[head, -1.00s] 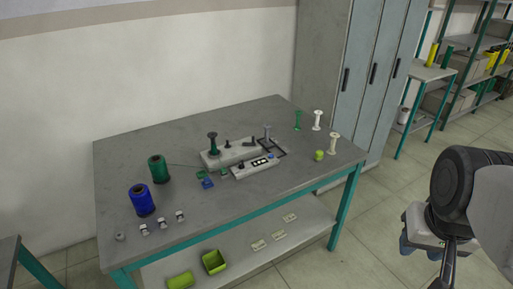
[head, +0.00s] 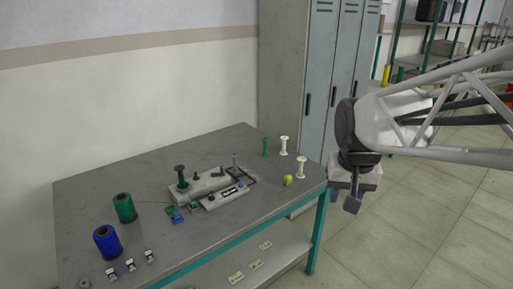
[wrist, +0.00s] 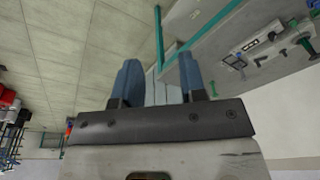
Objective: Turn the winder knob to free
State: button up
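The winder (head: 208,183) is a pale grey block on the table, with a dark green spool on its left end and a grey post near its right end. A lower control box (head: 222,198) with a dark panel sits in front of it. Small dark knobs or levers show on both, but which is the winder knob and how it is set is too small to tell. My gripper (wrist: 160,72) has two blue fingers apart with nothing between them. In the head view it hangs right of the table, well away from the winder. The winder also shows upper right in the wrist view (wrist: 275,40).
Green (head: 124,208) and blue (head: 107,242) thread spools stand at the table's left. White bobbins (head: 301,167), a green one (head: 265,147) and a lime object (head: 288,180) stand at the right end. Grey lockers (head: 285,75) rise behind.

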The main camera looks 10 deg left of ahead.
jog(key=w+a+f, duration=0.2)
jog(key=w+a, duration=0.7)
jog(key=w, duration=0.3)
jog(key=g, duration=0.2)
send_over(211, 193)
notch_tip(211, 193, down, 21)
jog(key=shift+d, duration=0.1)
jog(key=shift+f, duration=0.2)
jog(key=shift+f, duration=3.9)
jog(key=shift+c, duration=0.4)
